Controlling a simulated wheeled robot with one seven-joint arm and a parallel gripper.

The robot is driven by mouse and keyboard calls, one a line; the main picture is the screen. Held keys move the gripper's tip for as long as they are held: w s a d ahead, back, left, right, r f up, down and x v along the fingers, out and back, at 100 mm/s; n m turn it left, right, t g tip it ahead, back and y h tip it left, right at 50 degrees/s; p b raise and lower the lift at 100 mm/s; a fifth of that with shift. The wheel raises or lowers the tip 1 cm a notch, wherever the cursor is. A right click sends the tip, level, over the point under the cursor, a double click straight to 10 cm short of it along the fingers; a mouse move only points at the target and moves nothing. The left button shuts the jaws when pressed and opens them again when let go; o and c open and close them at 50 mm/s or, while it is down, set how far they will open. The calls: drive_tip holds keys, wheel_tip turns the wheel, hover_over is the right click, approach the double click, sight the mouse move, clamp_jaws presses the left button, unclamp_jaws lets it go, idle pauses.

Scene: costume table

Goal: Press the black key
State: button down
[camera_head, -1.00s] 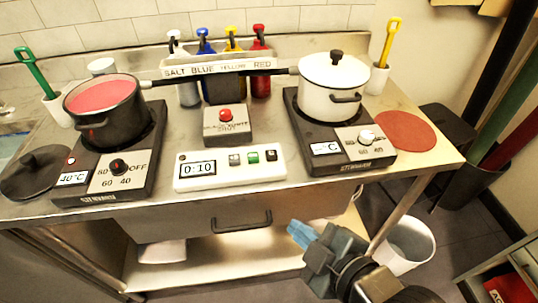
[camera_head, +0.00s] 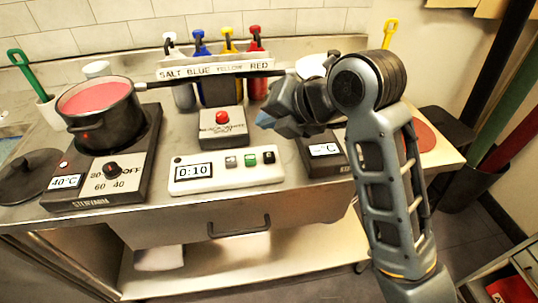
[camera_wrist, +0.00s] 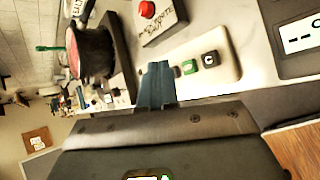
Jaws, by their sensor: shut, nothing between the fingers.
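The black key (camera_head: 268,157) is the rightmost of three keys on the white timer panel (camera_head: 225,180), beside the green key (camera_head: 250,160) and the grey key (camera_head: 231,162). The panel's display reads 0:10. In the wrist view the black key (camera_wrist: 210,58) and green key (camera_wrist: 189,66) show just right of my fingertips. My gripper (camera_head: 265,120) is shut and empty, with blue fingers, above and behind the panel in the head view. I see no contact with the black key.
A box with a red button (camera_head: 222,118) stands behind the panel. A hotplate with a dark pot of red liquid (camera_head: 100,105) is at left. My arm hides much of the right hotplate (camera_head: 322,160) and white pot. Colored bottles stand behind.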

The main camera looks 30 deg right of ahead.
sight(273, 157)
drive_tip(key=shift+w+d+r+n, duration=0.2)
drive_tip(key=shift+d+r+n, duration=0.2)
drive_tip(key=shift+r+n, duration=0.15)
drive_tip(key=shift+w+d+r+n, duration=0.2)
drive_tip(key=shift+d+r+n, duration=0.2)
drive_tip(key=shift+n, duration=0.25)
drive_tip(key=shift+f, duration=0.1)
wheel_tip(273, 157, down, 9)
drive_tip(key=b, duration=0.6)
drive_tip(key=shift+r+b, duration=0.2)
drive_tip(key=shift+b, duration=0.15)
idle(1.0)
drive_tip(key=shift+f+b, duration=0.4)
drive_tip(key=shift+f+b, duration=0.45)
drive_tip(key=shift+f, duration=0.05)
idle(0.6)
drive_tip(key=shift+r, duration=0.1)
drive_tip(key=shift+r+p, duration=0.65)
drive_tip(key=shift+r, duration=0.2)
drive_tip(key=shift+r, duration=0.1)
